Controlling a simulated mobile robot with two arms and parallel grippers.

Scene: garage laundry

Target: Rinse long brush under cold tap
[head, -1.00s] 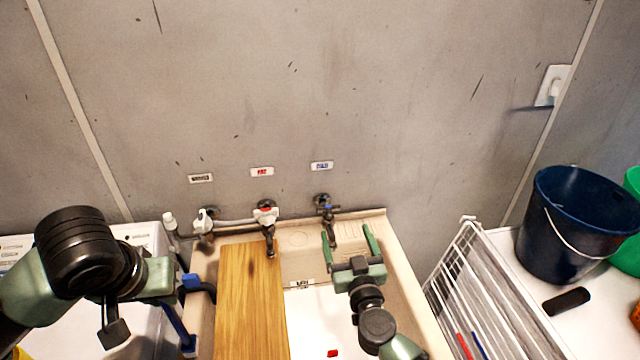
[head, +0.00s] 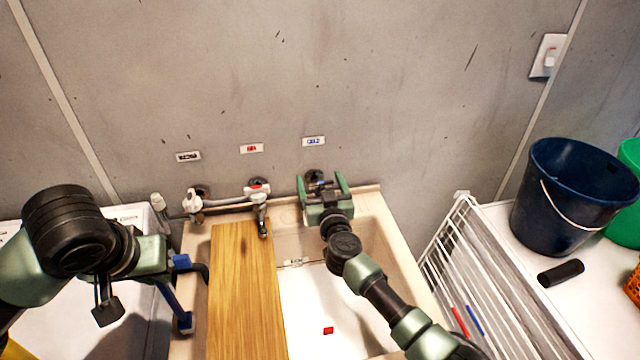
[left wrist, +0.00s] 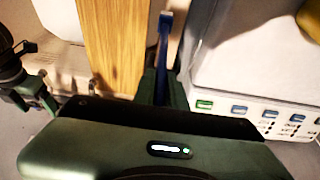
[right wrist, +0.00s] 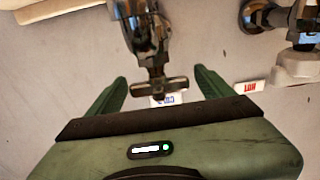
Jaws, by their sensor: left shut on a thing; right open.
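The long blue brush (head: 172,305) is held by my left gripper (head: 180,266), left of the wooden board. Part of the brush shows between the left fingers in the left wrist view (left wrist: 164,38). The cold tap (head: 314,178) is on the wall below the blue COLD label (head: 314,141). My right gripper (head: 325,188) is open at this tap and hides much of it in the head view. In the right wrist view the tap's cross handle (right wrist: 158,87) lies between the two open fingers, with a gap on each side. No water stream is visible.
The sink (head: 400,262) is below the taps, with a wooden board (head: 243,300) across its left part. A red-marked tap (head: 260,195) is left of the cold tap. A white rack (head: 462,235) and navy bucket (head: 560,215) stand at right.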

